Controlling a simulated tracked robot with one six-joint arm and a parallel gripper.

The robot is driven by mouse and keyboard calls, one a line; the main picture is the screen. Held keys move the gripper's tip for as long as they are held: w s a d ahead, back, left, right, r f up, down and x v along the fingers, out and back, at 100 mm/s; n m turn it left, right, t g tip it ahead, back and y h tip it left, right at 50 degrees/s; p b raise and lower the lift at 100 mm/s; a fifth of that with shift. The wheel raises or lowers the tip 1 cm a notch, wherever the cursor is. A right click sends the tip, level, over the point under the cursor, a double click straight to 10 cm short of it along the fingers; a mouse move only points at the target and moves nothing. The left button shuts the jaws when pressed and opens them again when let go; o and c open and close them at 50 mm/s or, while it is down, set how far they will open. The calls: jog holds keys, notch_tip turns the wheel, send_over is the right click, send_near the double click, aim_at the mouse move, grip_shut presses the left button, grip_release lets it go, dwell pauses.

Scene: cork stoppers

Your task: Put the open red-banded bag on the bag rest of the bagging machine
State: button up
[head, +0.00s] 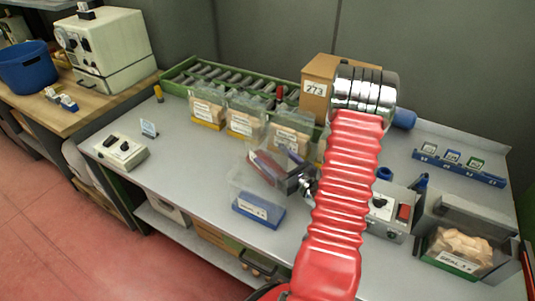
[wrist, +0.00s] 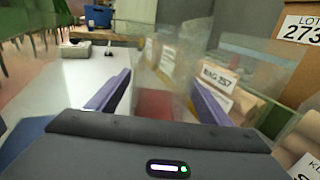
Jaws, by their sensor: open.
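My gripper (head: 266,166) is over the middle of the bench, its purple fingers apart. In the wrist view my gripper (wrist: 160,86) is open, with a red patch (wrist: 155,104) between the fingers. This patch looks like the red band of a clear bag; the film is hard to make out, and I cannot tell whether the fingers touch it. My red arm hides part of the bench. A grey machine box (head: 391,212) with a red switch stands right of the arm; I cannot tell whether it is the bagging machine, or make out a bag rest.
A blue-banded clear bag (head: 258,209) stands just in front of my gripper. Several yellow-banded bags of corks (head: 243,123) stand behind. The bench's left part is mostly clear.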

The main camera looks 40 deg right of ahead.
jog(key=s, duration=0.8)
jog(key=shift+s+a, duration=0.1)
jog(key=shift+a, duration=0.15)
